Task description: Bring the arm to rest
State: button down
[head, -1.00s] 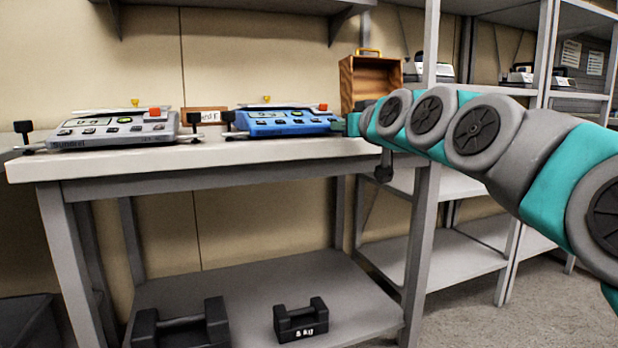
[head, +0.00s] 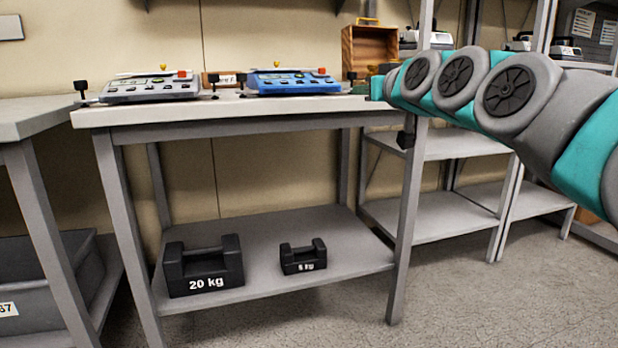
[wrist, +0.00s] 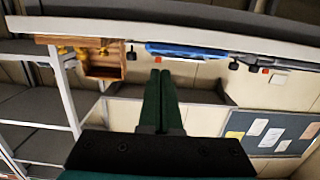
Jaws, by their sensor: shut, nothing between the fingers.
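My teal and grey arm (head: 508,92) reaches in from the right in the head view, stretched out level at about tabletop height.
A wooden box (head: 368,48) stands behind. Floor is clear at right.

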jog(key=s+a+f+g+h, duration=0.1)
jog(key=s+f+g, duration=0.2)
jog(key=s+f, duration=0.45)
jog(key=s+a+f+g, duration=0.1)
jog(key=s+f+g, duration=0.25)
jog(key=f, duration=0.75)
jog(key=s+a+f+g+h, duration=0.1)
jog(key=s+f+g, duration=0.2)
jog(key=s+f, duration=0.55)
jog(key=s+d+f+m+g+h, duration=0.2)
jog(key=s+d+f+g, duration=0.15)
jog(key=s+f, duration=0.75)
jog(key=s+d+f+m+g+h, duration=0.1)
jog(key=s+d+f+g, duration=0.15)
jog(key=s, duration=0.45)
jog(key=s+d+f+m+g, duration=0.1)
jog(key=s+f+g, duration=0.1)
jog(key=s+f, duration=0.35)
notch_tip(320, 180, up, 16)
jog(key=s+p, duration=0.1)
jog(key=p, duration=1.4)
jog(key=shift+s+d, duration=0.2)
jog(key=shift+s, duration=0.2)
